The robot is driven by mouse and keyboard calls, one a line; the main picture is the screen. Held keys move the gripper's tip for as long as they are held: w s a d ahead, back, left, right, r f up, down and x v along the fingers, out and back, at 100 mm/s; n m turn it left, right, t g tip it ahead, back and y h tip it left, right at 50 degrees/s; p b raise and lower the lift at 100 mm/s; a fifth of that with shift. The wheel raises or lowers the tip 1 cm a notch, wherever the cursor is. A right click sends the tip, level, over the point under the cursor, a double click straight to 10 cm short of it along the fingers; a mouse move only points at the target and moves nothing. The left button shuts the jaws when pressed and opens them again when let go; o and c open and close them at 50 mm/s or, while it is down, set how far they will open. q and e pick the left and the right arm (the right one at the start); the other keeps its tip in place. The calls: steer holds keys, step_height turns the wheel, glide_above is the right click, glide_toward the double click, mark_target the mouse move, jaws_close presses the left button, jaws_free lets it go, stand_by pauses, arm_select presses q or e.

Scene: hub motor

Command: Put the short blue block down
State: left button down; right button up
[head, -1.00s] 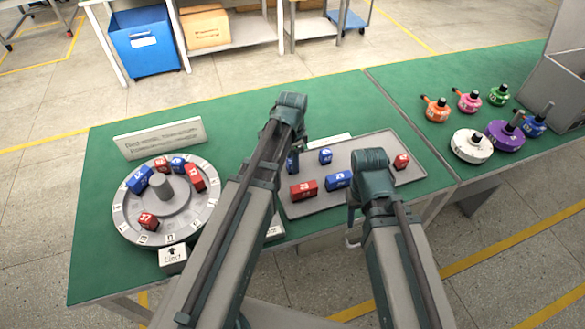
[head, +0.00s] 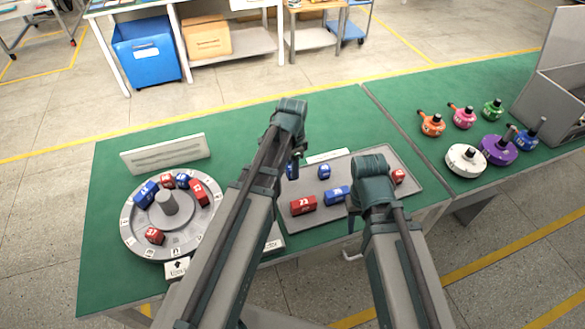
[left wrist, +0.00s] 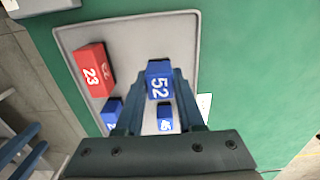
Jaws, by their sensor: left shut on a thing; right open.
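My left gripper (left wrist: 157,100) is shut on a short blue block marked 52 (left wrist: 159,80). The block also shows below the left gripper in the head view (head: 291,169), partly hidden by the arm. It looks held above the left part of the grey tray (head: 378,160), and how high is hard to tell. On the tray are a red block marked 23 (head: 303,205), a longer blue block (head: 337,195), a small blue block (head: 324,172) and a small red block (head: 398,177). My right gripper (head: 356,218) is open and empty over the tray's front right, its fingers mostly hidden.
A round grey dial (head: 133,232) with several red and blue blocks stands at left, with a blank-looking sign (head: 165,153) behind it.

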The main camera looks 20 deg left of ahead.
arm_select(q)
step_height(320, 180, up, 6)
steer(key=p, duration=0.4)
steer(key=shift+f, duration=0.2)
